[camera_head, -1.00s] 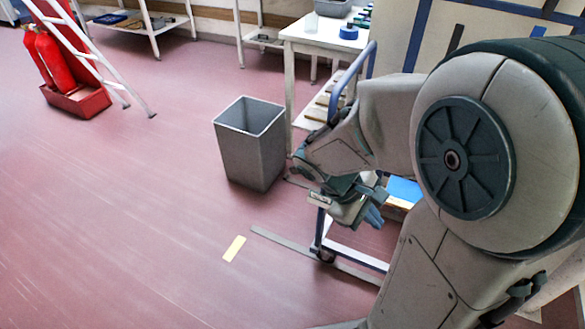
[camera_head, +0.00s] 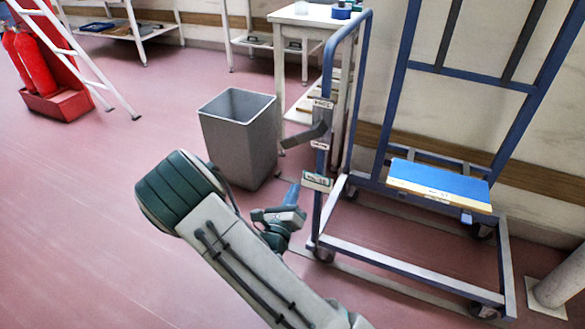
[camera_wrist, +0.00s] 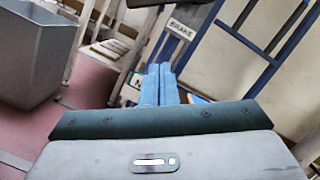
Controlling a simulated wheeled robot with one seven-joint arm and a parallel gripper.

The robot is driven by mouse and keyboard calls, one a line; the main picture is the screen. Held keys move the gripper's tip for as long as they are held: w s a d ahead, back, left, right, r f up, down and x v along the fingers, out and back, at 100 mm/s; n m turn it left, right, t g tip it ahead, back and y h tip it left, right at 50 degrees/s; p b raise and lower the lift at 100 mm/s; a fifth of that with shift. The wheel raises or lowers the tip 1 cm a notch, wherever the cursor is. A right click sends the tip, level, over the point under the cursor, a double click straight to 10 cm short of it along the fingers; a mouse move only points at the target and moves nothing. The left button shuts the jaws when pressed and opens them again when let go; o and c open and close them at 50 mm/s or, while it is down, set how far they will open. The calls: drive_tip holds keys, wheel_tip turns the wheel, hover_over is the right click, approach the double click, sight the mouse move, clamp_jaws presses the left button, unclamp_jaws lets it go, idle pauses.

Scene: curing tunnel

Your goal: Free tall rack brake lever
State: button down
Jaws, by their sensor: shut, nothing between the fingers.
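The tall rack (camera_head: 398,85) is a blue frame on wheels at the right of the head view. Its brake lever (camera_head: 302,136) is a grey bar on the left post, sticking out to the left and tilted down, between small white labels. My gripper (camera_head: 292,190) is just left of that post, below the lever and apart from it, blue fingers pointing up. In the wrist view my gripper (camera_wrist: 160,72) has its fingers together and empty. A label reading BRAKE (camera_wrist: 182,28) is beyond the fingertips; a dark piece at the top edge may be the lever.
A grey bin (camera_head: 238,140) stands left of the rack. A blue-topped board (camera_head: 438,180) lies on the rack. A white table (camera_head: 310,15) is behind, a red extinguisher stand (camera_head: 65,103) far left.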

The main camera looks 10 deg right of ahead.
sight(303, 136)
drive_tip(key=w+d+r+n+b, duration=0.1)
drive_tip(key=w+d+r+b, duration=0.1)
drive_tip(key=w, duration=0.8)
drive_tip(key=shift+w+r+y+b, duration=0.15)
drive_tip(key=shift+r+y+b, duration=0.15)
drive_tip(key=shift+r+b, duration=0.65)
drive_tip(key=shift+a+r+p, duration=0.15)
drive_tip(key=shift+r+p, duration=0.15)
